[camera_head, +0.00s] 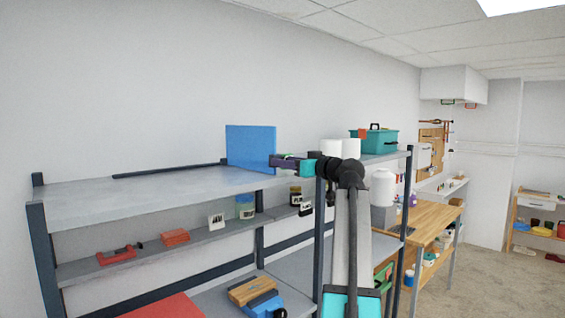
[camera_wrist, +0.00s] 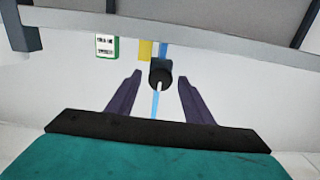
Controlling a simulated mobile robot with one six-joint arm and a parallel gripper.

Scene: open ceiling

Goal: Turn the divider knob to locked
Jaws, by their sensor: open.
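A blue upright divider panel (camera_head: 250,146) stands on the grey top shelf. In the wrist view, a black round knob (camera_wrist: 160,74) with a white pointer line shows in front of the panel's thin blue edge (camera_wrist: 155,106). My gripper (camera_wrist: 160,80) is open, with its two purple fingers on either side of the knob and a visible gap on each side. The pointer runs roughly up and down in that picture, tilted slightly. In the head view, my gripper (camera_head: 273,161) is at the panel's lower right; the knob cannot be made out there.
The grey top shelf (camera_head: 140,188) is mostly bare. White cylinders (camera_head: 341,148) and a teal toolbox (camera_head: 375,141) stand right of my gripper. The lower shelf holds a red tool (camera_head: 117,255), an orange block (camera_head: 175,237) and jars. A wooden workbench (camera_head: 432,217) stands to the right.

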